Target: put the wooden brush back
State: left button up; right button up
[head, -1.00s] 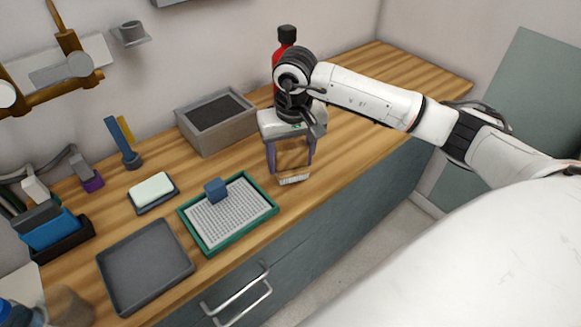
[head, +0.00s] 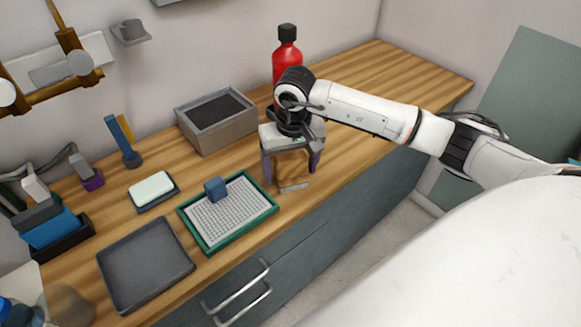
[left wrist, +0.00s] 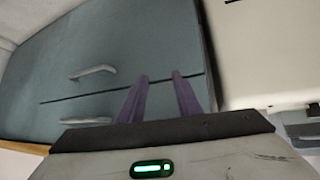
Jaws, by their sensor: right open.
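The wooden brush (head: 294,187) is a small brown piece with a pale strip, low on the wooden counter near its front edge. Most of its shape is hard to make out. My right gripper (head: 291,176) points down with its purple fingers apart, one on each side of the brush's upper area. I cannot tell whether either finger touches it. My left gripper (left wrist: 160,76) shows only in the left wrist view. Its purple fingers are apart with nothing between them, in front of the grey cabinet front.
Left of the brush is a green-rimmed tray (head: 240,232) with a white grid and a blue cube (head: 215,189). A grey tray (head: 146,302), a soap dish (head: 146,207), a grey box (head: 230,138) and a red bottle (head: 287,62) stand around. The counter's right side is clear.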

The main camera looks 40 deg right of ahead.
jog(key=r, duration=0.4)
jog(key=s+r, duration=0.1)
jog(key=r, duration=0.7)
jog(key=shift+s+a+r+b, duration=0.15)
jog(key=shift+s+a+b, duration=0.1)
jog(key=shift+b, duration=0.15)
